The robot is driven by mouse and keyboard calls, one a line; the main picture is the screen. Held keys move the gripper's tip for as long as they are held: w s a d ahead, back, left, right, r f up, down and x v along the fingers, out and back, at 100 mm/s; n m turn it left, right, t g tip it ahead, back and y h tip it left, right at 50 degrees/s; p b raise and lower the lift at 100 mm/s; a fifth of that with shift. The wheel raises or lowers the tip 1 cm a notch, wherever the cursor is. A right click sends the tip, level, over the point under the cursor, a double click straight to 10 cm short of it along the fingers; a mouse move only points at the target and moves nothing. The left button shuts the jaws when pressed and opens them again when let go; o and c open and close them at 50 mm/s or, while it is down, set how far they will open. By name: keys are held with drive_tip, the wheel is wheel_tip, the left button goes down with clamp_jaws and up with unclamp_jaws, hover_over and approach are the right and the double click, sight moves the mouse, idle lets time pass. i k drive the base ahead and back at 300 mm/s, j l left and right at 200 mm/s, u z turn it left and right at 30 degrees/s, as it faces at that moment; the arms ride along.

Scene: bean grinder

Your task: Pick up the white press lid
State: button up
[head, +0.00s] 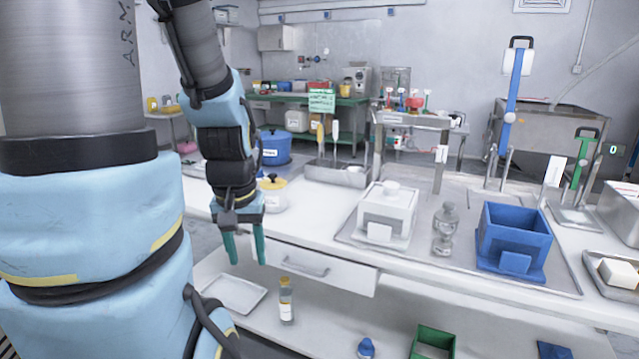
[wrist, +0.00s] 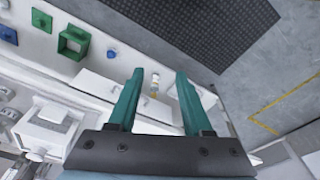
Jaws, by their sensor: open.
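The fingers also show in the wrist view (wrist: 160,73).
A clear glass jar (head: 445,230) and an open blue box (head: 514,238) stand right of the white box. A white pot with a yellow lid (head: 272,193) stands behind my gripper. The lower shelf holds a small bottle (head: 286,301), a tray (head: 235,293) and a green box (head: 433,342).

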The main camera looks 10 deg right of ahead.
sight(389, 194)
drive_tip(key=i+l+u, duration=0.1)
drive_tip(key=l+u, duration=0.75)
drive_tip(key=l, duration=0.2)
